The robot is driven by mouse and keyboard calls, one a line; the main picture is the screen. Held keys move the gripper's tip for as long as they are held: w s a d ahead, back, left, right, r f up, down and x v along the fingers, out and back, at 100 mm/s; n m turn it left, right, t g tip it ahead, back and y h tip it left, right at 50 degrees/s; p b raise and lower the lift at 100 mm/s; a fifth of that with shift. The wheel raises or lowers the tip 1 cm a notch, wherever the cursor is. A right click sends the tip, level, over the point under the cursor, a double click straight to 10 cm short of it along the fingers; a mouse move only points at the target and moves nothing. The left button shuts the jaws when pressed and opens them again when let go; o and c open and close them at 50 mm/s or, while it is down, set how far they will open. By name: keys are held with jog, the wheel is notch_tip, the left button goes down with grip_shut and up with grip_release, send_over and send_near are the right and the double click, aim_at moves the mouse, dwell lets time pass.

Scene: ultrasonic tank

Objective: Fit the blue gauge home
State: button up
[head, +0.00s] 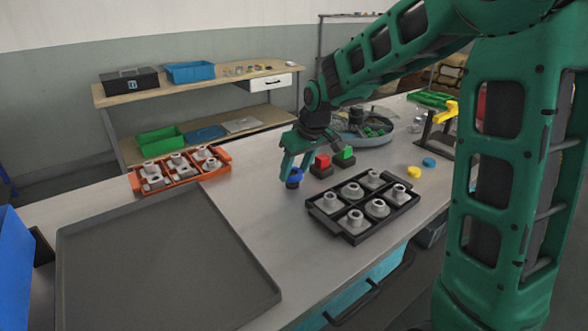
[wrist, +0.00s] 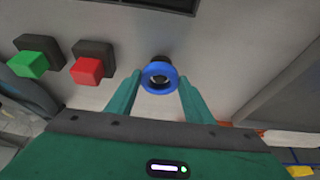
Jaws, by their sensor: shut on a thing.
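The blue gauge (head: 295,177) is a blue ring-like piece with a dark part below it, near the middle of the bench. Whether the dark part touches the bench is unclear. A red block (head: 322,160) and a green block (head: 346,152) sit on dark bases close to the right of the gripper.
A black tray (head: 347,237) with several grey flanged parts is at front right. An orange tray (head: 135,183) with similar parts is at left, behind a large grey tray (head: 170,260). A round basin (head: 375,137) stands behind. Yellow (head: 414,172) and blue (head: 429,162) pieces lie at right.

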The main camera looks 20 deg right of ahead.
jog(key=shift+f, duration=0.9)
dwell(2.2)
jog(key=o, duration=1.3)
jog(key=shift+r, duration=0.1)
jog(key=v, duration=1)
jog(key=shift+s+r, duration=0.1)
jog(key=shift+r, duration=0.1)
jog(key=s+d+f+m+g+h, duration=0.1)
jog(key=s+d+m, duration=0.2)
jog(key=s+d, duration=0.4)
jog(key=s+d+f+m+g+h, duration=0.15)
jog(key=s+d, duration=0.35)
jog(key=s, duration=0.5)
jog(key=s+d+f+m, duration=0.1)
jog(key=s, duration=0.4)
jog(key=s+d+f+m+g+y, duration=0.1)
jog(key=s+f+m, duration=0.1)
jog(key=s, duration=0.4)
jog(key=s+d+f+m+g, duration=0.1)
jog(key=s+f+m, duration=0.1)
jog(key=s, duration=0.4)
jog(key=shift+s+d+m, duration=0.15)
jog(key=shift+d+m, duration=0.1)
jog(key=shift+d, duration=0.15)
